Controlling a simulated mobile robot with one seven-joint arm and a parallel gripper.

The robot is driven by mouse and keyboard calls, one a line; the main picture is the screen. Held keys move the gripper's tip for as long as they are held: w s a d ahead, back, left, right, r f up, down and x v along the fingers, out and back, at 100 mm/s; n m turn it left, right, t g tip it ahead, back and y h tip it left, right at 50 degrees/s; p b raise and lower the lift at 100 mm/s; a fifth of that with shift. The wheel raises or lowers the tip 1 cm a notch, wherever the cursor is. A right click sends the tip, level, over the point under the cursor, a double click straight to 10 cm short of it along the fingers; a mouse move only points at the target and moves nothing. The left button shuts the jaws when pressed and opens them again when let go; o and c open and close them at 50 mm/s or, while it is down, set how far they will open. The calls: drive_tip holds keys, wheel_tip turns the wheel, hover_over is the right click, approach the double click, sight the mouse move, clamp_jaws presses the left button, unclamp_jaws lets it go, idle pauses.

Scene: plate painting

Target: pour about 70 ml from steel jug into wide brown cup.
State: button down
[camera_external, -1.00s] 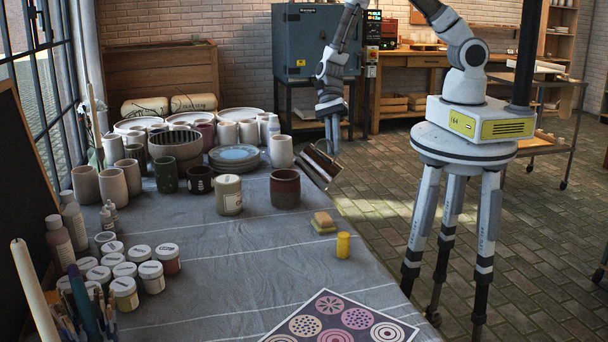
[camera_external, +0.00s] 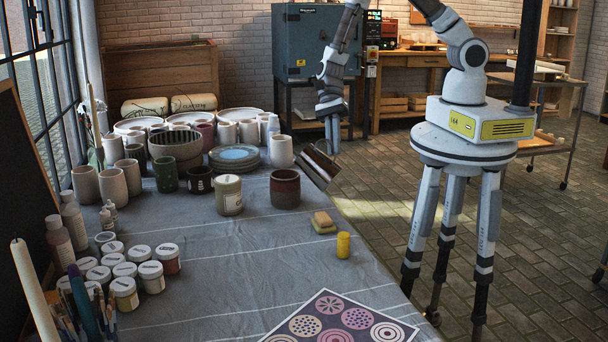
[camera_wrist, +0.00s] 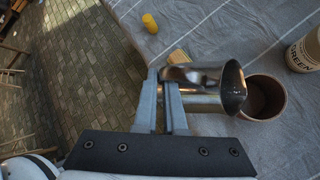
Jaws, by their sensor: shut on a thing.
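My gripper (camera_external: 332,132) is shut on the steel jug (camera_external: 319,166) near the table's right edge. The jug is tilted, with its mouth toward the wide brown cup (camera_external: 285,189). The cup stands upright on the cloth, just left of the jug. In the wrist view my fingers (camera_wrist: 162,100) grip the jug (camera_wrist: 205,88). Its lip lies beside and partly over the rim of the brown cup (camera_wrist: 265,97). The cup's inside shows dark brown; I cannot tell how much liquid is in it. No stream is clearly visible.
A labelled cream jar (camera_external: 229,195) stands left of the cup. A sponge (camera_external: 323,222) and a yellow cylinder (camera_external: 343,245) lie in front. Plates (camera_external: 235,157) and a white mug (camera_external: 281,151) stand behind. The cloth front left of the cup is clear.

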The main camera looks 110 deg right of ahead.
sight(338, 168)
drive_tip(key=shift+s+a+f+n+t+h+b, duration=0.2)
drive_tip(key=shift+f+t+h+b, duration=0.3)
drive_tip(key=shift+b, duration=1)
drive_tip(key=shift+s+a+f+n+t+h+b, duration=0.2)
drive_tip(key=shift+f+b, duration=0.45)
drive_tip(key=shift+b, duration=0.85)
drive_tip(key=shift+s+a+f+n+t+h+b, duration=0.1)
drive_tip(key=shift+s+a+f+t+h+b, duration=0.35)
drive_tip(key=shift+b, duration=1.05)
drive_tip(key=s+a+f+n+t+h+b, duration=0.2)
drive_tip(key=s+a+f+t+h+b, duration=0.1)
drive_tip(key=b, duration=1.8)
wheel_tip(338, 168, down, 3)
drive_tip(key=shift+s+a+r+t+h, duration=0.15)
drive_tip(key=shift+s+a+t+h, duration=0.2)
drive_tip(key=shift+s+t+h, duration=0.25)
drive_tip(key=shift+w+t, duration=0.1)
drive_tip(key=shift+t, duration=0.15)
